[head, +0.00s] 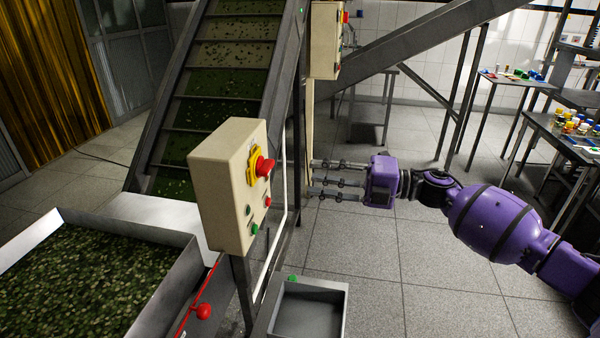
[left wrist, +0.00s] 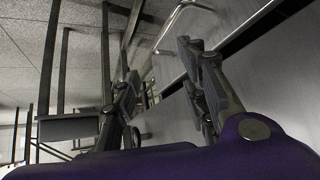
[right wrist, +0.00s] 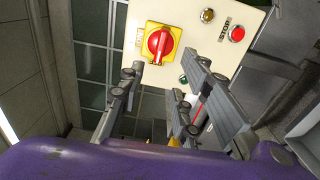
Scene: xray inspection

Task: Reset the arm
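My right gripper (head: 318,180) points left in the head view, to the right of a cream control box (head: 222,190) and apart from it. Its fingers are spread with nothing between them; the right wrist view shows the open fingers (right wrist: 160,95) with the box face beyond. A red rotary knob on a yellow plate (head: 262,166) is on the box; the knob also shows in the right wrist view (right wrist: 158,42). My left gripper is outside the head view. In the left wrist view its fingers (left wrist: 163,85) are apart and empty, near a grey metal surface.
A sloped conveyor (head: 222,90) carrying green material rises behind the box. A metal bin of green pieces (head: 85,275) is at lower left, with a red-knobbed lever (head: 203,311) beside it. A grey tray (head: 308,308) is below. Tables stand at right; floor (head: 365,265) is open.

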